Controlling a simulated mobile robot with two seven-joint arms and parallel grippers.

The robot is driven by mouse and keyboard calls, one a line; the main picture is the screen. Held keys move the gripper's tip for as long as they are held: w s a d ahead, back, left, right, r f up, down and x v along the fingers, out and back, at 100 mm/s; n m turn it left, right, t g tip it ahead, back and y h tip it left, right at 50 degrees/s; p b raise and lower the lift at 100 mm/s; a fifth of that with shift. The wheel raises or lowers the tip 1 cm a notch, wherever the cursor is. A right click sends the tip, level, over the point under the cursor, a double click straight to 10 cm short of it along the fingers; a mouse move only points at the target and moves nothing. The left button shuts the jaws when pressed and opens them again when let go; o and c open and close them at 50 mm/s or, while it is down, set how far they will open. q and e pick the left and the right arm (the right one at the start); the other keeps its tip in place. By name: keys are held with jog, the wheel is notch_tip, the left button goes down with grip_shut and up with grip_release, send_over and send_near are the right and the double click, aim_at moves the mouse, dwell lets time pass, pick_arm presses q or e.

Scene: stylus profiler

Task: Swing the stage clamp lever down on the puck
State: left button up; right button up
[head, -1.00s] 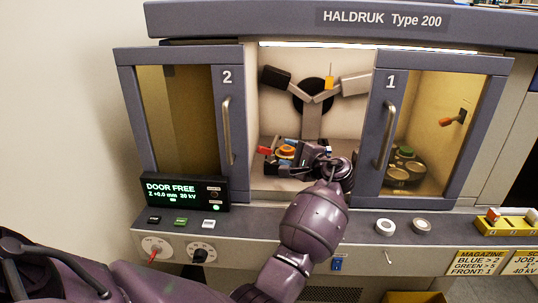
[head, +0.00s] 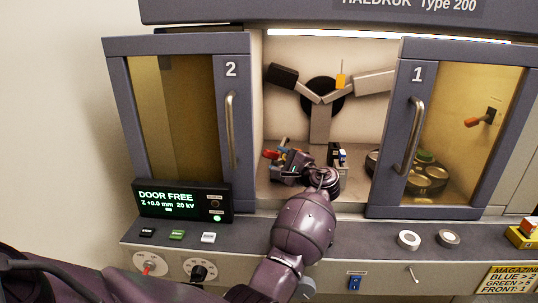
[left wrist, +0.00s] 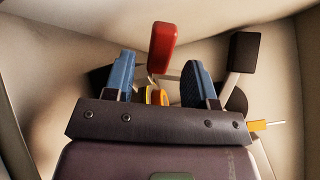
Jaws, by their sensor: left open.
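The stage clamp lever shows as a red grip (head: 270,154) at the left of the stage inside the open middle chamber. In the left wrist view the red grip (left wrist: 162,46) stands just beyond and between the blue fingertips. My left gripper (head: 282,162) reaches into the chamber over the stage. It is open, its two blue fingers (left wrist: 158,72) spread apart and holding nothing visible. An orange and yellow round part, likely the puck (left wrist: 153,97), shows low between the fingers. In the head view the gripper hides the puck and most of the stage. My right gripper is not in view.
Doors 2 (head: 232,120) and 1 (head: 400,125) flank the chamber opening. A Y-shaped holder (head: 320,110) stands at the chamber's back. The display (head: 181,201) reads DOOR FREE and Z +0.0 mm. White rings (head: 409,240) lie on the front ledge.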

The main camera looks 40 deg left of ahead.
aim_at(274, 156)
pick_arm(q)
jog(key=shift+x, duration=2.6)
jog(key=c, duration=0.9)
